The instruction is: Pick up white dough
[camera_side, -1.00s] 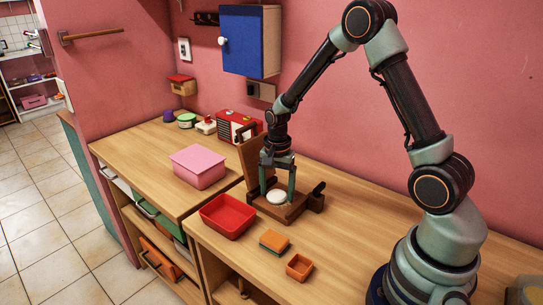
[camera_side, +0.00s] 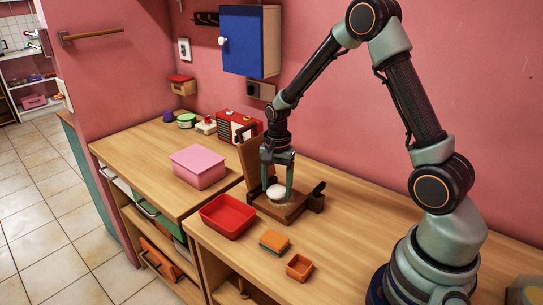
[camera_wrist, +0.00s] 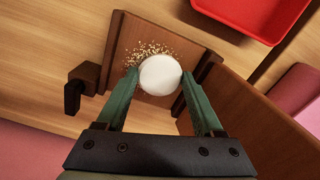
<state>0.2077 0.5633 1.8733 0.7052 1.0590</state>
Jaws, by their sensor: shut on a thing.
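The white dough (camera_side: 276,191) is a small round white piece between the fingers of my gripper (camera_side: 277,190). In the wrist view the dough (camera_wrist: 160,75) sits between the two green fingertips (camera_wrist: 159,82), and the gripper is shut on it. It is over the wooden press (camera_side: 292,210), whose base also shows in the wrist view (camera_wrist: 128,38) with light crumbs on it. In the side view the dough looks slightly raised above the base. The press's lid (camera_side: 251,159) stands open behind the gripper.
A red tray (camera_side: 228,215) is just left of the press. An orange-topped block (camera_side: 274,240) and a small orange box (camera_side: 299,267) lie in front. A pink box (camera_side: 197,165) stands on the left counter. Counter right of the press is clear.

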